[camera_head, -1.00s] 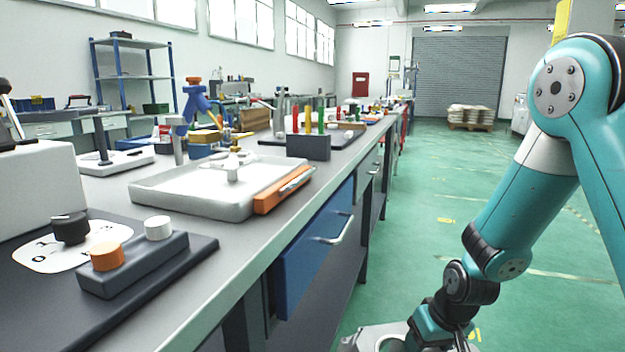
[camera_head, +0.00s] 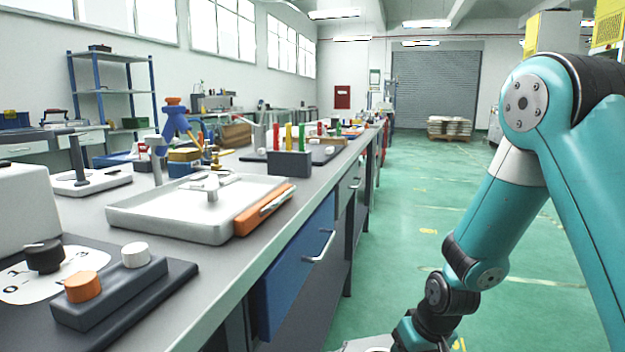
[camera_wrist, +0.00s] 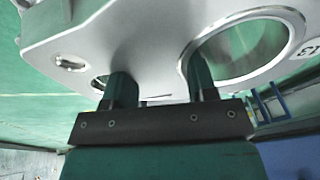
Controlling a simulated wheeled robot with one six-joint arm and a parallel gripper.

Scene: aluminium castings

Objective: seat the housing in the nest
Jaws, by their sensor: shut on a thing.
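The housing is a grey aluminium casting (camera_wrist: 135,30) with a large round bore, a smaller hole and a slot; it fills the upper part of the wrist view. My gripper (camera_wrist: 158,88) is shut on it, with its dark fingers against the casting near the two round openings. The exact contact is partly hidden. In the head view only a sliver of the casting (camera_head: 366,345) shows at the bottom edge, beside my wrist. It hangs over the green floor, apart from the bench. I cannot make out the nest for certain.
The long grey bench (camera_head: 215,275) runs along the left. The green floor (camera_head: 425,190) right of the bench is clear.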

